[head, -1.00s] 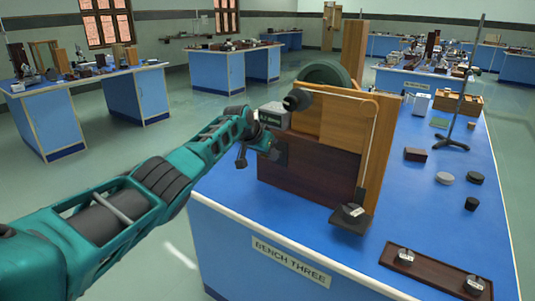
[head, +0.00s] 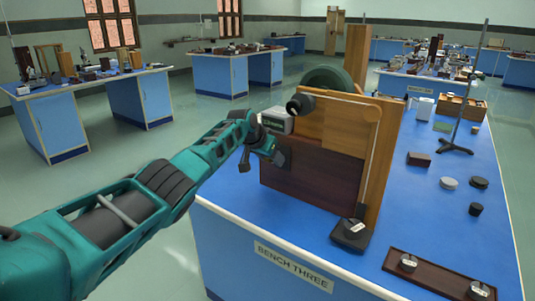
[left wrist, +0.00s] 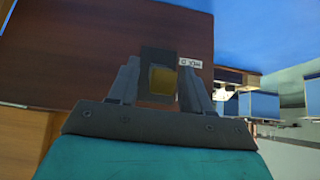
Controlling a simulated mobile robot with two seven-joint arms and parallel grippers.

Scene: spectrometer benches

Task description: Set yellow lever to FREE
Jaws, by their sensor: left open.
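In the left wrist view the yellow lever (left wrist: 163,80) shows as a small yellow block set in a dark square mount on the dark brown lower panel (left wrist: 95,45). My left gripper (left wrist: 162,90) is open, with one finger on each side of the mount and lever; whether either finger touches cannot be told. A small white label (left wrist: 190,63) sits beside the mount, its text too small to read. In the head view my left gripper (head: 277,156) is at the left side of the dark panel (head: 318,180), and the lever is hidden there. My right gripper is not in view.
The panel stands on the blue bench (head: 430,215) labelled BENCH THREE. A dark foot block (head: 350,235) is at its front right corner. A grey box (head: 278,120) with a green display is just behind my gripper. A brown tray (head: 435,273) lies at the front right.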

